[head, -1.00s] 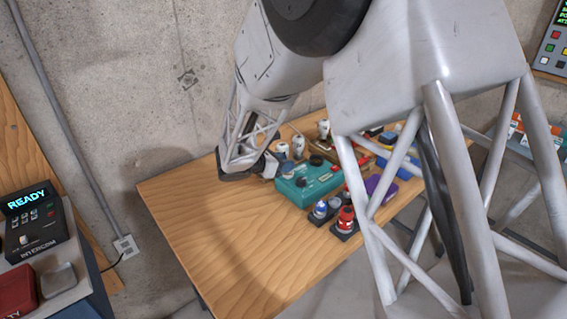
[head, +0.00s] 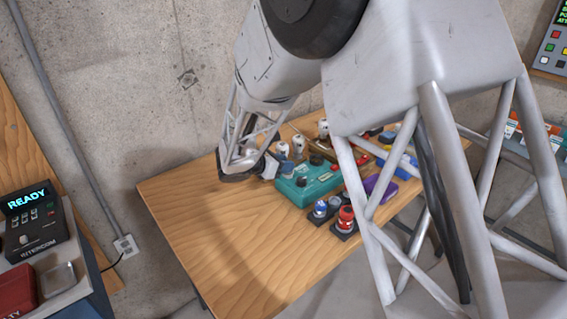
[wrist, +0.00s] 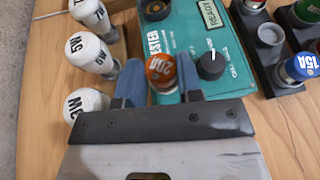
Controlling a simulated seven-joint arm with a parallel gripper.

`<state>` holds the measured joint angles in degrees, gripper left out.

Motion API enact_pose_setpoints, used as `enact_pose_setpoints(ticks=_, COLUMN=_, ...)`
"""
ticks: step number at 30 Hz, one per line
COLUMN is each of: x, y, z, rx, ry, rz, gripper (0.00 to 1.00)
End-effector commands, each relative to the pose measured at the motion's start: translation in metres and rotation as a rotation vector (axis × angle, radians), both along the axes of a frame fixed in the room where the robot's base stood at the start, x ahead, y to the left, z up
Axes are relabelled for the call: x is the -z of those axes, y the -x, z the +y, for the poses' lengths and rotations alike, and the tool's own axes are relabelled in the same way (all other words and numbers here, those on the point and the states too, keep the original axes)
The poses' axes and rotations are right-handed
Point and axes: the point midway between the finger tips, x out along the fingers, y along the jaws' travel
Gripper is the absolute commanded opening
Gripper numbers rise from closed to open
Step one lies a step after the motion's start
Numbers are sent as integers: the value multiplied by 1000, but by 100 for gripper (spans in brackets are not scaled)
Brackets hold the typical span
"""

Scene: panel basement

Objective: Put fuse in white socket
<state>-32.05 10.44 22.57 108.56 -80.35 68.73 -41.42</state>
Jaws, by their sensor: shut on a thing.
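My gripper (wrist: 160,62) is shut on an orange fuse marked 20A (wrist: 160,72), held between its two blue fingers. In the head view my gripper (head: 268,168) is low at the left end of the teal tester (head: 306,184), and the fuse cannot be made out there. In the wrist view the fuse overlaps the near edge of the tester (wrist: 222,78); I cannot tell whether it touches it. White rounded pieces with dark lettering (wrist: 90,52) stand left of the fingers. I cannot make out a white socket for certain.
A blue fuse marked 15A (wrist: 302,66) stands in a dark holder right of the tester. A red-topped piece (head: 345,217) stands in a dark holder nearby. More small parts crowd the back right. The wooden table's (head: 225,235) left and front are clear.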

Motion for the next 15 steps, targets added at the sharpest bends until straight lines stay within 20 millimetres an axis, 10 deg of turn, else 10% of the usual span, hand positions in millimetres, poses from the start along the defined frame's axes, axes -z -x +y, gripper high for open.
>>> enact_pose_setpoints(ticks=15, x=7, y=0, z=0, rx=0, ry=1, rz=1, gripper=11)
